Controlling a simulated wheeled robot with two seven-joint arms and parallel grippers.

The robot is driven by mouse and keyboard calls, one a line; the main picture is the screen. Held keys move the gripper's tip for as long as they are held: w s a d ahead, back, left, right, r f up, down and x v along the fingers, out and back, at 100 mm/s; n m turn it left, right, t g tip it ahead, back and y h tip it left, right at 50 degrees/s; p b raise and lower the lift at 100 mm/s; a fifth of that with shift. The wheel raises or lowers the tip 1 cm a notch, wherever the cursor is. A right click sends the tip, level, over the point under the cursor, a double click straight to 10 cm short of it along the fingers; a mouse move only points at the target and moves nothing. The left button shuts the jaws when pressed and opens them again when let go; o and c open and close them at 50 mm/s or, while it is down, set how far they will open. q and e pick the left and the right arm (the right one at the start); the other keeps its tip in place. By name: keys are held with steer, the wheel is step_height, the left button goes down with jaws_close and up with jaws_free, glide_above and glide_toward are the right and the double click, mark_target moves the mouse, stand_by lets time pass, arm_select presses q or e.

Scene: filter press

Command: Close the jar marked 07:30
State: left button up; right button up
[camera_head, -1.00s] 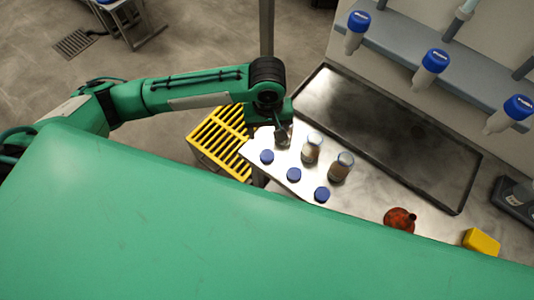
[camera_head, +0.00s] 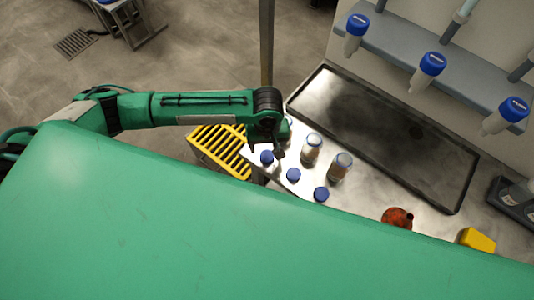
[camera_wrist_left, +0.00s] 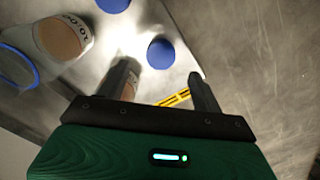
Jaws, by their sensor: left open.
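Two open jars, the middle one (camera_head: 311,148) and the right one (camera_head: 340,166), stand on the steel bench top; part of another jar (camera_head: 288,124) shows behind my left gripper. Three blue lids lie in a row in front: left (camera_head: 267,157), middle (camera_head: 293,174), right (camera_head: 321,194). My left gripper (camera_head: 266,149) is open and empty, just above the left lid. In the left wrist view a lid (camera_wrist_left: 161,53) shows beyond the open fingers (camera_wrist_left: 164,85). A jar (camera_wrist_left: 66,36) there has a printed time I cannot read surely. I cannot find the 07:30 mark. My right gripper is not seen.
A dark, shallow tray (camera_head: 384,101) lies behind the jars. Blue-capped bottles (camera_head: 427,72) hang from a rack above it. A reddish-brown flask (camera_head: 397,218) and a yellow block (camera_head: 478,239) are at right. A yellow slatted crate (camera_head: 220,151) stands beside the bench's left end.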

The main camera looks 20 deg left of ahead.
mark_target(267, 157)
arm_select(q)
steer(key=shift+f, duration=0.15)
steer(key=shift+f, duration=0.2)
steer(key=f+p, duration=0.2)
steer(key=f, duration=0.2)
steer(key=shift+s+f, duration=0.15)
steer(key=shift+s, duration=0.05)
steer(key=shift+f, duration=0.25)
steer(key=shift+c, duration=0.5)
steer(key=c, duration=0.9)
